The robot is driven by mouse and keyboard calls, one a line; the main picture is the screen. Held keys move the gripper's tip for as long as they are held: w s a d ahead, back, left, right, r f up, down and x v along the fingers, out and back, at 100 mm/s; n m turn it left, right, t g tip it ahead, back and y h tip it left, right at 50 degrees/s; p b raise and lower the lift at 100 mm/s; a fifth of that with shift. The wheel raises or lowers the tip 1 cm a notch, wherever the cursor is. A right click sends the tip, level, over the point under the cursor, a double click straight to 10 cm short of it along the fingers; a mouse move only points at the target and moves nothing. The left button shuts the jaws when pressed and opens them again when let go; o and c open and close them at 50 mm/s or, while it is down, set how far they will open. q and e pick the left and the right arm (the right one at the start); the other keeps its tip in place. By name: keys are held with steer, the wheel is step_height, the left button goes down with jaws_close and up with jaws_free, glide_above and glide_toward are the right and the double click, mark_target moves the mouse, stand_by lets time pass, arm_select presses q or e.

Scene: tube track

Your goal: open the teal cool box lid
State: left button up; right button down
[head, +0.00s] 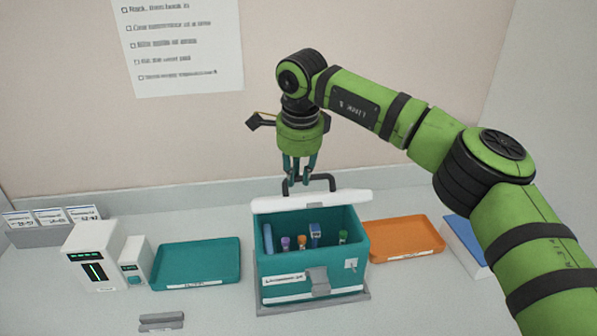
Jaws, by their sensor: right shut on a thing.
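The teal cool box (333,277) stands on a grey base on the bench, with a latch on its front. Its white lid (345,201) is raised at the back edge, so the inside is open to view. Several tubes with coloured caps and a blue block show inside the box. A dark handle (331,179) stands on the lid. My right gripper (299,181) comes down from above and is shut on the handle; its fingertips hide part of it. My left gripper is not in view.
A teal tray (198,264) lies left of the box and an orange tray (405,239) to its right. White devices (92,256) stand at the left. A blue-topped item (465,236) lies at the right, partly behind my arm. A small grey piece (161,321) lies in front.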

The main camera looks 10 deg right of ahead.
steer(key=c, duration=1.1)
jaws_free()
steer(key=shift+d+f, duration=0.1)
steer(key=shift+d, duration=0.1)
steer(key=shift+a, duration=0.1)
steer(key=shift+a, duration=0.1)
step_height(320, 180, up, 12)
steer(key=s, duration=0.2)
steer(key=shift+s+d, duration=0.15)
steer(key=shift+d, duration=0.1)
steer(key=shift+d+f, duration=0.1)
